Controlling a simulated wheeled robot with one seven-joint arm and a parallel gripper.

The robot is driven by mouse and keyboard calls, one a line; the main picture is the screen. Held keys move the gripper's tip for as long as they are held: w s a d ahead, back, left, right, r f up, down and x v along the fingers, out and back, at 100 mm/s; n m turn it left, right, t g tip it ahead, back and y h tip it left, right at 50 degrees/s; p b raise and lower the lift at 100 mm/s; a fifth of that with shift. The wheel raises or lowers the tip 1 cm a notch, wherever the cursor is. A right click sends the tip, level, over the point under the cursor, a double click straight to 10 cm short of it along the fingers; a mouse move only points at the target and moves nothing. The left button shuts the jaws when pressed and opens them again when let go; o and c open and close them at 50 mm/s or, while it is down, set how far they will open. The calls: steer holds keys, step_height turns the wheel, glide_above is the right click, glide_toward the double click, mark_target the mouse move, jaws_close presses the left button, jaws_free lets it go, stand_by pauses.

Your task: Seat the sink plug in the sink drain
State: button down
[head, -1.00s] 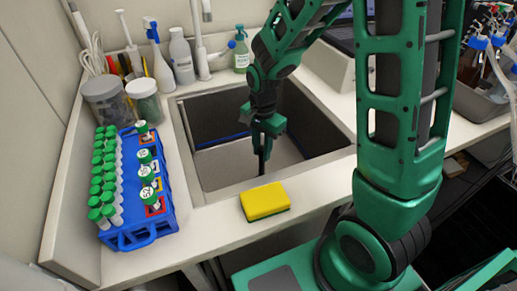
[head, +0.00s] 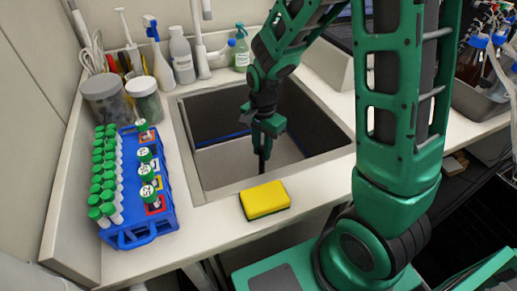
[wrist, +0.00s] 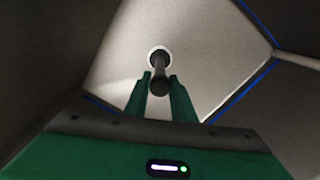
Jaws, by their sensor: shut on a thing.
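My gripper (head: 264,139) reaches down into the sink (head: 205,168), with its fingers pointing at the sink floor. In the wrist view my gripper (wrist: 160,78) has its two green fingers close on either side of the dark sink plug (wrist: 160,87), shut on its upright stem. The plug's lower end lies in line with the pale, round drain ring (wrist: 152,50) on the sink floor. I cannot tell whether the plug's lower end is inside the drain or just above it. In the head view the sink's front wall hides the drain.
A yellow sponge (head: 265,200) lies on the counter at the sink's front edge. A blue rack (head: 165,222) with green-capped tubes stands left of the sink. Jars (head: 105,102), bottles (head: 182,58) and the tap line the back.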

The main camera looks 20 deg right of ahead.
steer(key=shift+f, duration=0.45)
stand_by(0.3)
steer(key=c, duration=1.4)
jaws_free()
step_height(320, 180, up, 11)
steer(key=shift+w+f, duration=0.1)
steer(key=shift+f, duration=0.05)
steer(key=s+d+r+n, duration=0.2)
steer(key=s+d, duration=0.3)
steer(key=s, duration=0.2)
steer(key=s+d+r+n, duration=0.2)
steer(key=s+d, duration=0.4)
steer(key=s, duration=0.2)
steer(key=s+d+r+n, duration=0.2)
steer(key=s+d, duration=0.3)
steer(key=s, duration=0.3)
steer(key=shift+s+d, duration=0.2)
steer(key=shift+d, duration=0.15)
